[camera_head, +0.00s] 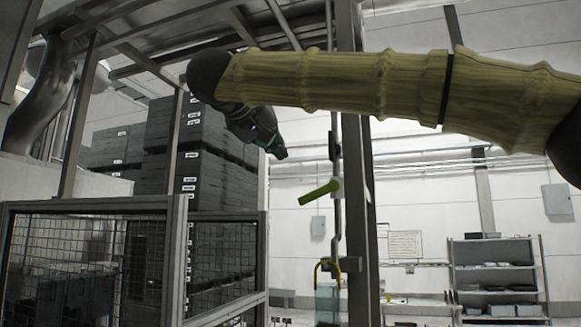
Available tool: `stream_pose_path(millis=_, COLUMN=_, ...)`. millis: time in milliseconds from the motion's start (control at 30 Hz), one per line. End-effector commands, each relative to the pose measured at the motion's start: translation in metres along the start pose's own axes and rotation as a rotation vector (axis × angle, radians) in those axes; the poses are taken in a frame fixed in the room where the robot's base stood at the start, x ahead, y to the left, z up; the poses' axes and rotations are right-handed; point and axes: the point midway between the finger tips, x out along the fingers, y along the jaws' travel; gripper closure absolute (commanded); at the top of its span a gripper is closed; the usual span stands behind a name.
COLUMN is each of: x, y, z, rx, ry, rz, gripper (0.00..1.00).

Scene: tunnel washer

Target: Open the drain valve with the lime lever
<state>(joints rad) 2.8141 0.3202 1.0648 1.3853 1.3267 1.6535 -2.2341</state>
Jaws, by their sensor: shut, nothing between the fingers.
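The lime lever (319,193) shows right of the middle of the head view. It slants, with its right end higher, next to a thin vertical pipe (336,220). The valve body is too small to make out clearly. My gripper (279,153) is shut and empty. It is up and to the left of the lever, apart from it, and points down to the right. My arm reaches in from the right across the top of the view.
A grey post (357,200) stands just right of the lever. A yellow hook-like part (325,268) is below it. A mesh fence (90,260) and stacked dark crates (205,150) are at the left. A shelf rack (495,275) stands at the back right.

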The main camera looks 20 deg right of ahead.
Motion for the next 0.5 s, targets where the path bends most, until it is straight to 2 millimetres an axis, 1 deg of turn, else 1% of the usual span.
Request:
stream_pose_path(millis=167, x=0.021, y=0.001, z=-0.002, rx=-0.001, ry=-0.003, rz=0.0, gripper=1.0)
stream_pose_path(millis=500, x=0.078, y=0.001, z=-0.003, rx=-0.001, ry=-0.001, rz=0.001, gripper=1.0)
